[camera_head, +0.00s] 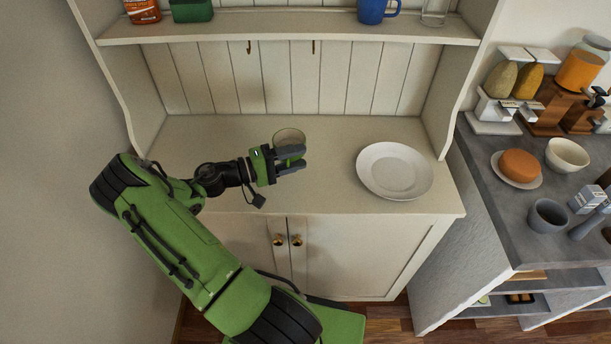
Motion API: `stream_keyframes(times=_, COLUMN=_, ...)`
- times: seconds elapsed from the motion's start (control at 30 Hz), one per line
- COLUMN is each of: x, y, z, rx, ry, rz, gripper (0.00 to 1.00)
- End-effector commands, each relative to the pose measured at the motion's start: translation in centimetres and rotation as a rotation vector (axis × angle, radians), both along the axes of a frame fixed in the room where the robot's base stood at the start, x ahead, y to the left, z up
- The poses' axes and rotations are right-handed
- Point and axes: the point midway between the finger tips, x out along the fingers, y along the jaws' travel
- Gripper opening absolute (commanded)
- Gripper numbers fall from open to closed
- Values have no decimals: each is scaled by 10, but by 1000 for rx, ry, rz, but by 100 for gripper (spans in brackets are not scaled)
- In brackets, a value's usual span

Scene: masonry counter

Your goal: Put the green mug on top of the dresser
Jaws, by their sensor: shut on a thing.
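My gripper (303,160) is shut on a round, open-topped greenish vessel, which I take to be the green mug (289,138). Its pale rim shows above the fingers, and the fingers hide much of its body; I cannot see a handle. The mug is over the left-middle part of the cream dresser's (227,191) worktop. I cannot tell whether its base touches the surface.
A white plate (394,171) lies on the worktop to the right. The shelf above holds an orange can (142,11), a green container (190,10), a blue mug (372,11) and a glass (434,12). A crowded grey counter (490,190) adjoins at right.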

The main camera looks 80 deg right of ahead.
Motion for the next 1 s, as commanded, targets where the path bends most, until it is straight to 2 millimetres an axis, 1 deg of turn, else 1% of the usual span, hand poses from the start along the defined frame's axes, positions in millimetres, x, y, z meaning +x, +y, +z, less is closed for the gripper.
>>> stream_keyframes(times=0.03, x=0, y=0, z=-15, rx=2, ry=5, rz=-1, gripper=6)
stream_keyframes(times=0.1, x=-1, y=0, z=-28, rx=0, ry=4, rz=-2, gripper=6)
stream_keyframes(times=0.27, x=-1, y=0, z=-49, rx=-1, ry=3, rz=-2, gripper=6)
stream_keyframes(times=0.4, x=-1, y=0, z=-74, rx=-1, ry=2, rz=-2, gripper=6)
stream_keyframes(times=0.47, x=-1, y=0, z=-76, rx=-2, ry=1, rz=-2, gripper=6)
stream_keyframes(times=0.63, x=0, y=0, z=-75, rx=-3, ry=1, rz=-1, gripper=6)
stream_keyframes(times=0.77, x=0, y=0, z=-80, rx=-3, ry=1, rz=-1, gripper=6)
stream_keyframes(times=0.8, x=0, y=0, z=-79, rx=-1, ry=1, rz=-1, gripper=50)
stream_keyframes(times=0.93, x=0, y=0, z=-78, rx=-1, ry=1, rz=-1, gripper=70)
stream_keyframes(times=1.0, x=0, y=0, z=-78, rx=-1, ry=1, rz=-1, gripper=70)
